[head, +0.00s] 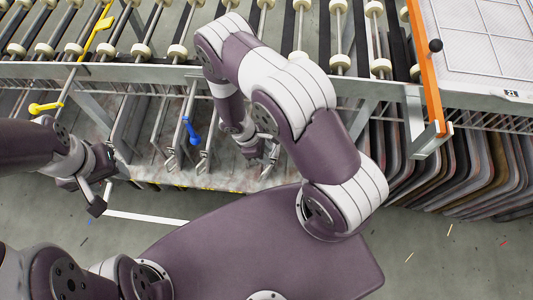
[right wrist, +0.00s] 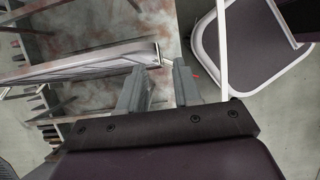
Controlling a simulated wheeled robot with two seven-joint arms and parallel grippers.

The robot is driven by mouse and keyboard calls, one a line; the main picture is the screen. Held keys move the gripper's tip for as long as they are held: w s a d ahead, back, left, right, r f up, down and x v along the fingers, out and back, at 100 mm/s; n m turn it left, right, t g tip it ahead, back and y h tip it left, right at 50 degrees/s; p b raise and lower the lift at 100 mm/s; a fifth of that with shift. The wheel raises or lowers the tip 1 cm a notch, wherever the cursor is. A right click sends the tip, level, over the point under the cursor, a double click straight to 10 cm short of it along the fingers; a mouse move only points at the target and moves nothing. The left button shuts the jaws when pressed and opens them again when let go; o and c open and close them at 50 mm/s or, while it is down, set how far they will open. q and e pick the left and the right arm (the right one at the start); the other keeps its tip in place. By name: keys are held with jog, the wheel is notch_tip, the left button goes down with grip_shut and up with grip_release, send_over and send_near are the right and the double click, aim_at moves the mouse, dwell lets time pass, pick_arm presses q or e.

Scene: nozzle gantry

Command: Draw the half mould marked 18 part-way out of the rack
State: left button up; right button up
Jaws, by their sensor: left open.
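Several dark slab-like half moulds (head: 455,170) stand on edge in the right part of the rack; no number 18 is legible on any of them. In the right wrist view a long pale grey panel (right wrist: 88,66) comes in from the left, its end close to my right fingertips; I cannot tell whether it is the half mould marked 18. My right gripper (right wrist: 160,68) is open, with no grip on the panel visible. In the head view my right gripper (head: 262,150) is at the rack front, partly hidden by my arm. My left gripper (head: 97,192) is open in front of the rack at left.
A roller conveyor (head: 150,50) runs above the rack. A blue lever (head: 191,130) and a yellow lever (head: 45,107) stick out at the front. An orange bar (head: 425,70) edges a white panel (head: 480,45) at right. Floor at lower right is mostly clear.

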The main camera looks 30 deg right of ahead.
jog(key=shift+x, duration=0.8)
grip_shut()
dwell(1.0)
